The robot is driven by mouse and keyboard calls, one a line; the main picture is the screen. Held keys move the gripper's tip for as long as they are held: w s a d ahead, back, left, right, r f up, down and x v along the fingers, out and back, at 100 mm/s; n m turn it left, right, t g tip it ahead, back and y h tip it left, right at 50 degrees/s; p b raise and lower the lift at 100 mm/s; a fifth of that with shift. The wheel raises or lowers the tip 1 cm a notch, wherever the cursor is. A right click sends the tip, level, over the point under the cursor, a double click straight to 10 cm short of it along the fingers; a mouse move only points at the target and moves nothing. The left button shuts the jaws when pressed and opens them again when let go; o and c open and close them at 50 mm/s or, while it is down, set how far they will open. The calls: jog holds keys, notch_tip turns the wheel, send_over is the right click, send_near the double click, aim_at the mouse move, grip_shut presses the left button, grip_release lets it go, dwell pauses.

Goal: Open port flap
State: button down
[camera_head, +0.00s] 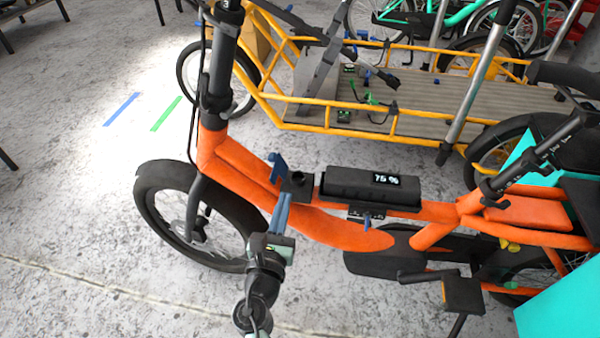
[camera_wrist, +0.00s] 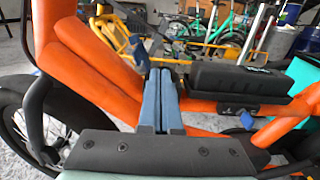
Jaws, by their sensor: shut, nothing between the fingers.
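The orange cargo bike (camera_head: 330,225) stands across the head view. A black battery (camera_head: 345,187) with a "75 %" display sits on its frame; it also shows in the wrist view (camera_wrist: 235,82). Left of the battery, a small upright blue piece (camera_head: 277,164) stands by a black round fitting (camera_head: 297,184) on the frame. I cannot tell for certain which part is the port flap. My gripper (camera_head: 282,198) is shut and empty, its blue fingers in front of the frame just below the black fitting. In the wrist view the fingers (camera_wrist: 160,78) lie together and partly hide the frame.
A small blue lever (camera_head: 367,220) hangs below the battery. The front wheel (camera_head: 190,225) is left of my gripper. A yellow cargo bike with a wooden deck (camera_head: 420,105) stands behind. Bare concrete floor (camera_head: 70,220) lies at the left, with blue and green tape strips.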

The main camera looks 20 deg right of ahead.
jog(key=shift+s+d+p+v, duration=0.1)
jog(key=shift+d+p+v, duration=0.05)
jog(key=shift+v, duration=0.5)
jog(key=shift+s+d+p+v, duration=0.1)
jog(key=shift+d+p+v, duration=0.05)
jog(key=shift+v, duration=0.55)
jog(key=shift+s+d+p+v, duration=0.1)
jog(key=shift+p+v, duration=0.05)
jog(key=shift+v, duration=0.5)
jog(key=w+a+r+m+t, duration=0.1)
jog(key=w+r+m+t, duration=0.1)
jog(key=r+m, duration=1.05)
jog(key=w+a+r+m+t, duration=0.2)
jog(key=r+m, duration=0.5)
jog(key=r, duration=1)
jog(key=s+a+r+m+t+y, duration=0.3)
jog(key=s+r, duration=0.2)
jog(key=r, duration=0.4)
jog(key=s+a+r+m+t+y, duration=0.2)
jog(key=s+a+r+m+y, duration=0.15)
jog(key=r, duration=0.55)
jog(key=s+a+r+m+t+y, duration=0.3)
jog(key=s+r, duration=0.2)
jog(key=r, duration=0.4)
notch_tip(320, 180, up, 34)
jog(key=s+p, duration=0.1)
jog(key=p, duration=3.3)
jog(key=shift+a+r, duration=0.2)
jog(key=shift+a, duration=0.3)
